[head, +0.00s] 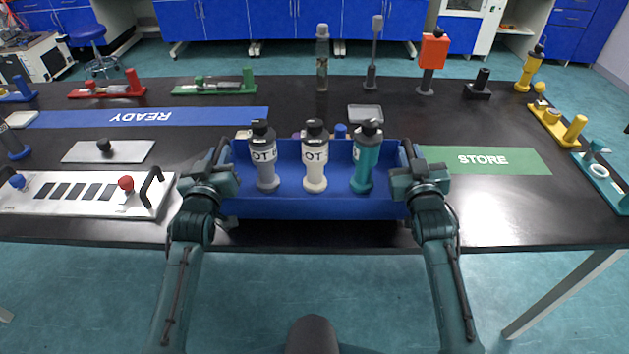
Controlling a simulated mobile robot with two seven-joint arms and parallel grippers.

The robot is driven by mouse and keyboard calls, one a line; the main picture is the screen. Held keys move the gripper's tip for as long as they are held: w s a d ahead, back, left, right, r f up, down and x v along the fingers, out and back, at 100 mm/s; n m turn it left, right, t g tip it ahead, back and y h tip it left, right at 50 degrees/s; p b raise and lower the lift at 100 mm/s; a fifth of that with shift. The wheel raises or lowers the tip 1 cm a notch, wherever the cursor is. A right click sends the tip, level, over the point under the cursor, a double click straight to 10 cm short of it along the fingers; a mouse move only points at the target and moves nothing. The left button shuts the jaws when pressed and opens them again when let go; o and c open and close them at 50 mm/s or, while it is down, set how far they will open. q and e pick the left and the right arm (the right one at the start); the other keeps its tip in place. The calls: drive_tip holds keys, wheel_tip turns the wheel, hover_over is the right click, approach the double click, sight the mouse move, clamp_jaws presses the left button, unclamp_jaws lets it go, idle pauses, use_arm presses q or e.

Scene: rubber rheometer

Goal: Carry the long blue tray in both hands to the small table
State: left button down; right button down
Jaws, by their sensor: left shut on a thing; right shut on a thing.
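The long blue tray (290,207) is in the middle of the head view, at the near edge of the black table. It bears three bottles with black caps: a grey one (267,176), a cream one (314,178) and a teal one (362,172), all upright. My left gripper (222,165) is shut on the tray's left end. My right gripper (406,163) is shut on its right end. The fingertips are partly hidden by the gripper bodies. I cannot tell whether the tray touches the tabletop. No separate small table can be made out.
Teal floor (300,290) lies open in front. Blue cabinets (290,20) line the far wall.

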use_arm(q)
drive_tip(key=shift+r+p, duration=0.7)
drive_tip(key=shift+r, duration=0.7)
